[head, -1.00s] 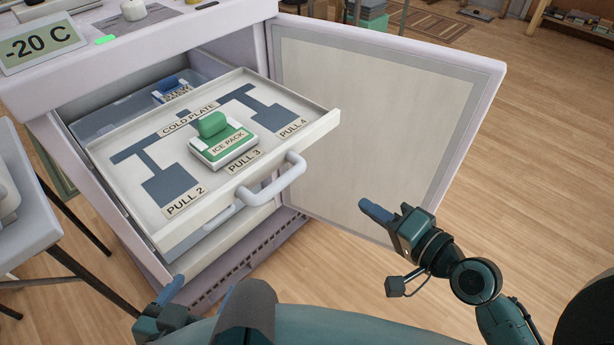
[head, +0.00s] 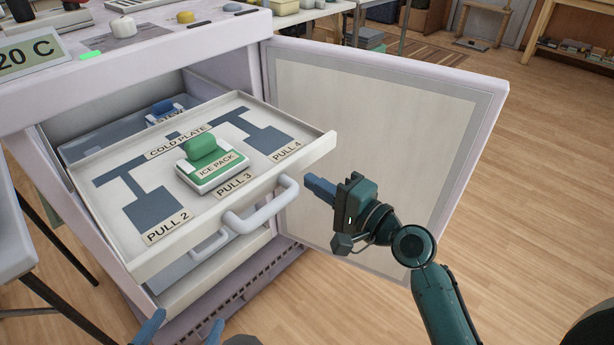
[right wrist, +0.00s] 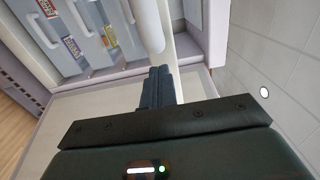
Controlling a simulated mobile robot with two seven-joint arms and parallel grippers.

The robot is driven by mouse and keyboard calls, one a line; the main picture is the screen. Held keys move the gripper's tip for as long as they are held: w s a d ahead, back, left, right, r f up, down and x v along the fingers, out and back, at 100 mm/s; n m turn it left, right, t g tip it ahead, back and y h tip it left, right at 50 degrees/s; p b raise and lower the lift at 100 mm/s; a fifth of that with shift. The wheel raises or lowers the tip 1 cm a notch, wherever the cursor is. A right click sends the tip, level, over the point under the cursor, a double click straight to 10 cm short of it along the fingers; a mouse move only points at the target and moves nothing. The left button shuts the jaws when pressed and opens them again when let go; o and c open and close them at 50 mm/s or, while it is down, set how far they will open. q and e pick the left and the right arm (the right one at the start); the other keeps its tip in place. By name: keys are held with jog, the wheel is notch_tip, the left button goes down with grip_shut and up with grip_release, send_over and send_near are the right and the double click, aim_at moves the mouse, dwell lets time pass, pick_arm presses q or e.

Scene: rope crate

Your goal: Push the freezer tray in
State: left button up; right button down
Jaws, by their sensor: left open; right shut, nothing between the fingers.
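The white freezer tray (head: 262,178) is pulled out of the freezer, with a looped handle (head: 262,211) on its front. A green and white ice pack (head: 213,166) sits on it among printed labels. My right gripper (head: 318,188) is shut and empty, just right of the handle; I cannot tell whether they touch. In the right wrist view its closed fingers (right wrist: 158,86) point toward the white handle (right wrist: 150,25). My left gripper (head: 182,329) is open and empty at the bottom edge, below the tray, mostly cut off.
The freezer door (head: 385,150) stands wide open to the right of the tray. Another drawer (head: 209,243) with its own handle is below the tray, and a bin with a blue item (head: 163,108) lies behind it. Wooden floor (head: 540,220) is clear at right.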

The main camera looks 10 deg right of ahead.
jog(key=shift+x, duration=1.35)
